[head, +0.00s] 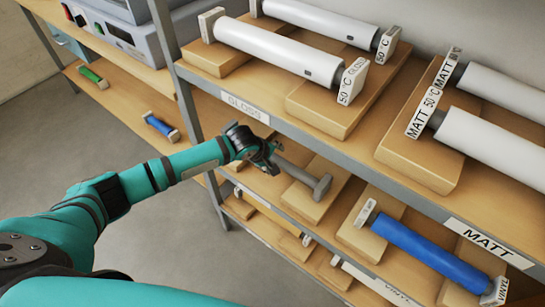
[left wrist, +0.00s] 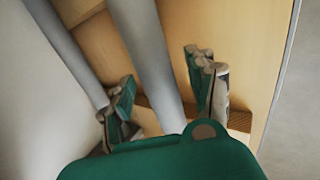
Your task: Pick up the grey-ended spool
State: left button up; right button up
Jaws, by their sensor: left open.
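The grey-ended spool (head: 298,173) lies on a wooden block on the shelf below the one marked GLOSS. Its near end is a grey block (head: 322,188); its far end is hidden by my left gripper. My left gripper (head: 268,156) is at that far end in the head view. My right gripper is not in view.
White rolls (head: 270,48) lie on the upper shelf's blocks. A blue roll (head: 420,252) is to the spool's right. A grey rack post (head: 190,105) stands left of my gripper. Green (head: 93,77) and blue-bodied (head: 160,126) spools lie on the left shelf. Floor is clear at lower left.

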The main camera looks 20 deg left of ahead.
pick_arm(q)
grip_shut()
jog(key=shift+r, duration=0.15)
dwell(0.4)
